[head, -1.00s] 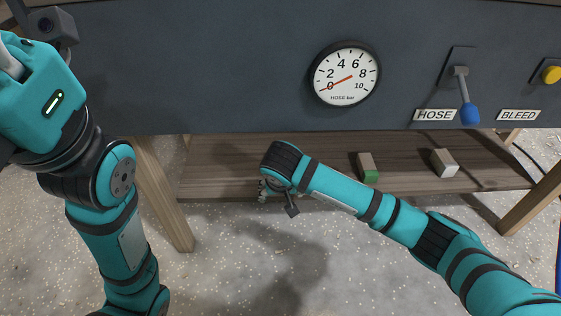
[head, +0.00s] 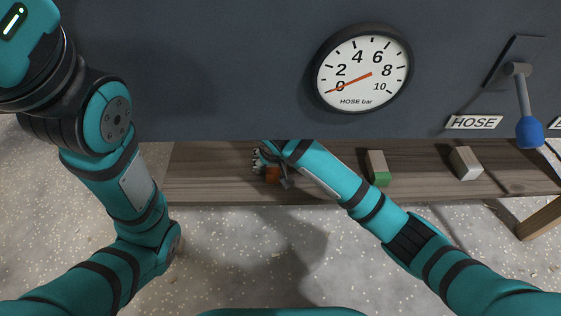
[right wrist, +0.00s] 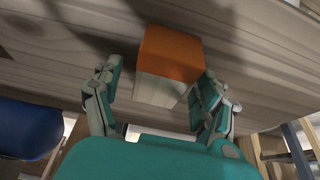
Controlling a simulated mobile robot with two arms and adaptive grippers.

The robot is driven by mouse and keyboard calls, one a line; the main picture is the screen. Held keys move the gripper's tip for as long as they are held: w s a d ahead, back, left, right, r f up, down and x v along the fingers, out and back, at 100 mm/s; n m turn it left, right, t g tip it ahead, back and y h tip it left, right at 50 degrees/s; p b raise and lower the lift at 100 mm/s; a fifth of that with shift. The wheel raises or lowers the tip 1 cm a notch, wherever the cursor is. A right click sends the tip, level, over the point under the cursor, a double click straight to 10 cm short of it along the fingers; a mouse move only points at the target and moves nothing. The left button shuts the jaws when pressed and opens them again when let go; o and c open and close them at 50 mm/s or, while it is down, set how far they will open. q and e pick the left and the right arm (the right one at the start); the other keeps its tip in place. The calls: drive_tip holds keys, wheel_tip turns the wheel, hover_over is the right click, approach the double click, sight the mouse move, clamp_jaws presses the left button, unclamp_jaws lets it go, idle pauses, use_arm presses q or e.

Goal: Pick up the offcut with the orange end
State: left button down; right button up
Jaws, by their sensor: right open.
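The offcut with the orange end (right wrist: 170,55) is a short pale wooden block on the grey-brown plank shelf. In the right wrist view it lies between the two spread fingers of my right gripper (right wrist: 160,78), with a small gap at the left finger; contact on the right cannot be told. In the head view my right gripper (head: 262,165) is at the shelf under the panel, and a bit of the orange end (head: 272,174) shows beside it, mostly hidden by my wrist. My left arm stands at the left; its gripper is out of view.
A green-ended offcut (head: 377,167) and a plain-ended offcut (head: 465,163) sit on the shelf (head: 210,175) to the right. The dark panel (head: 220,80) with a gauge (head: 362,70) and a blue-tipped lever (head: 524,105) overhangs the shelf. A blue object (right wrist: 30,128) shows in the right wrist view.

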drive_tip(key=c, duration=1.3)
drive_tip(key=shift+o, duration=0.2)
drive_tip(key=shift+r, duration=0.15)
